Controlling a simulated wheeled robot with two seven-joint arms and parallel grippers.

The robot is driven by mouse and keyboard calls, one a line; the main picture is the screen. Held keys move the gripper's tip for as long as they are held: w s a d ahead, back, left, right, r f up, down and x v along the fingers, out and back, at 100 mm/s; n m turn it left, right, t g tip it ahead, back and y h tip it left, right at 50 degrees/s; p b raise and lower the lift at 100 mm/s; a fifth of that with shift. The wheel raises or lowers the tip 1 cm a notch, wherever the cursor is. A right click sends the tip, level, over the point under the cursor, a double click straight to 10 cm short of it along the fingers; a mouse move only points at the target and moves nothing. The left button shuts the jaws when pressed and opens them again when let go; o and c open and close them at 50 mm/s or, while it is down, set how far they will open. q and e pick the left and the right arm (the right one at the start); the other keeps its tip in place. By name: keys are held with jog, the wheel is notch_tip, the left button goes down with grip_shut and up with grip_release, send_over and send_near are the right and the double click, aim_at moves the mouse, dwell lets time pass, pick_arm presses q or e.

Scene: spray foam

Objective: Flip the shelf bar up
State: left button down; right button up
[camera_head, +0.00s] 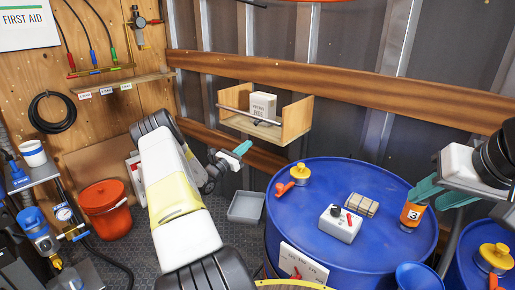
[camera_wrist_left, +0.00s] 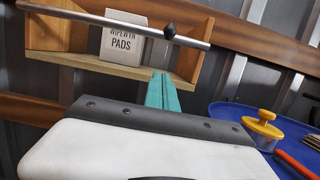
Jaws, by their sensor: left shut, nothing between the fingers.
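The shelf bar (camera_head: 247,116) is a thin metal rod running across the front of the small wooden wall shelf (camera_head: 296,118). In the left wrist view the bar (camera_wrist_left: 110,22) crosses in front of the white pads box (camera_wrist_left: 124,46) and has a dark knob. The pads box (camera_head: 263,105) stands on the shelf. My left gripper (camera_head: 242,148), with teal fingers, is shut and empty, below and in front of the shelf. In the left wrist view its fingertips (camera_wrist_left: 161,76) are under the bar, apart from it. My right gripper (camera_head: 423,198) is open by the orange cup.
A blue drum (camera_head: 380,240) stands right of the left gripper, carrying a yellow-lidded jar (camera_head: 300,172), a white switch box (camera_head: 340,224), a bundle (camera_head: 361,205) and the orange cup (camera_head: 411,216) marked 3. A grey bin (camera_head: 245,207) and red bucket (camera_head: 106,208) are on the floor.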

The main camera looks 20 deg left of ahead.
pick_arm(q)
jog(key=w+d+r, duration=0.1)
jog(key=w+r, duration=0.2)
jog(key=r, duration=0.2)
jog(key=shift+w, duration=0.25)
jog(key=shift+d, duration=0.1)
